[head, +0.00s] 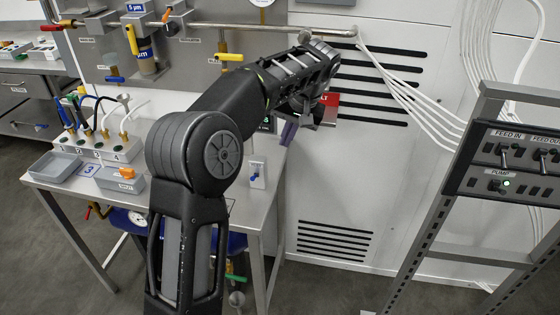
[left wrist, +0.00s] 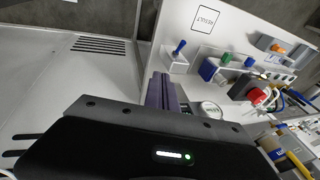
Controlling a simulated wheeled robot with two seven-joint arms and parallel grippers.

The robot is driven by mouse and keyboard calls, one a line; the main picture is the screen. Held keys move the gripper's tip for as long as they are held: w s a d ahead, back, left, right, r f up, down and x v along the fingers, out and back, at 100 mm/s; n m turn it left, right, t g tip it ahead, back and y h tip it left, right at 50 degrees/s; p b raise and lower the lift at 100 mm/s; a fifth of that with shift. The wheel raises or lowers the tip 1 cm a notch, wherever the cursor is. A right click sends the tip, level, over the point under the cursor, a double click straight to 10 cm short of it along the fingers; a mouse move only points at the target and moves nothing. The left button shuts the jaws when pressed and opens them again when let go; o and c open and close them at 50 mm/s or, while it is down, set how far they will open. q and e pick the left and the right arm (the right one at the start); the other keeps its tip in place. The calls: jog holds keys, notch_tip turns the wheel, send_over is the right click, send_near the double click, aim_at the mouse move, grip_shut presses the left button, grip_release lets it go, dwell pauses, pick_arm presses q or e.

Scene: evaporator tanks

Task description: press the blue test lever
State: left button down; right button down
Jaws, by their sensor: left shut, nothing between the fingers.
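A small blue lever (head: 255,176) on a white base stands near the right end of the metal table. In the left wrist view the blue lever (left wrist: 179,48) tilts on its white block, beside a square marked RESULT. My left gripper (head: 289,132) is shut and empty, up and to the right of the lever in the head view. Its purple-grey fingers show in the left wrist view (left wrist: 164,92), apart from the lever. My arm covers part of the table in the head view. My right gripper is not in view.
A pipe panel with coloured valve handles (head: 230,57) is behind. A black switch panel (head: 510,165) on a metal frame stands at the right. The vented white wall is close behind my gripper.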

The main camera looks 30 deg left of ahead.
pick_arm(q)
jog(key=shift+s+f, duration=0.1)
jog(key=shift+s, duration=0.5)
jog(key=b, duration=0.1)
send_near(254, 177)
jog(key=w+f, duration=0.4)
jog(key=f, duration=0.1)
jog(key=shift+s+a+f, duration=0.8)
jog(key=shift+s+a, duration=0.05)
jog(key=shift+a, duration=0.05)
